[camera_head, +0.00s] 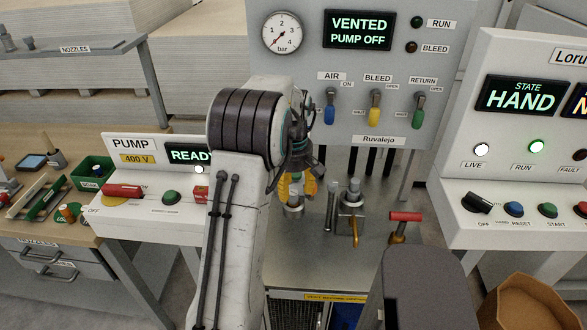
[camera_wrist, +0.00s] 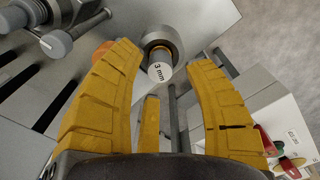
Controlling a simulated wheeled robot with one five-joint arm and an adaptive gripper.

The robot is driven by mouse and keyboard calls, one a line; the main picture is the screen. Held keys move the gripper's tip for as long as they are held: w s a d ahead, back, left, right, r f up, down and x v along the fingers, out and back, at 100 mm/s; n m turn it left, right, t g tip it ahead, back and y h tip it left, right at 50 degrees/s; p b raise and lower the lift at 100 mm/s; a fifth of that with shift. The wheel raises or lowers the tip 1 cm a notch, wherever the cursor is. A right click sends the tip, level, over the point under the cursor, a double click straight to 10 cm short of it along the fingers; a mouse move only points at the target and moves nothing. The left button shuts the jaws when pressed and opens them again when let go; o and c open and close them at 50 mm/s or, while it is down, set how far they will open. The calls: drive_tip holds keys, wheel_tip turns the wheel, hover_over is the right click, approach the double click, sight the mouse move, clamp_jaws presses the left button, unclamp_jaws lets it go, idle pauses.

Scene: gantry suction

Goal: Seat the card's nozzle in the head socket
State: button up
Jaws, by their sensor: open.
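In the wrist view, a short grey cylinder, a nozzle marked "3 mm" (camera_wrist: 161,70), stands end-on to the camera in a round grey collar (camera_wrist: 150,38). An orange-brown band shows where it meets the collar. I cannot tell whether this collar is the head socket, or whether the nozzle is fully in it. My gripper (camera_wrist: 162,56) is open, its two yellow fingers on either side of the nozzle with gaps to both. In the head view, my gripper (camera_head: 298,184) is mostly hidden by my arm, near a grey cylindrical fitting (camera_head: 294,206). No card is identifiable.
The upper panel (camera_head: 405,75) reads "VENTED PUMP OFF"; the right console (camera_head: 523,97) reads "HAND". A bench (camera_head: 78,228) with a green bin (camera_head: 92,172) is left. Some metal worktop is bare.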

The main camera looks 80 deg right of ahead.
sight(293, 193)
wheel_tip(293, 193, up, 8)
drive_tip(key=shift+a+f, duration=0.1)
drive_tip(key=shift+f, duration=0.1)
idle(0.8)
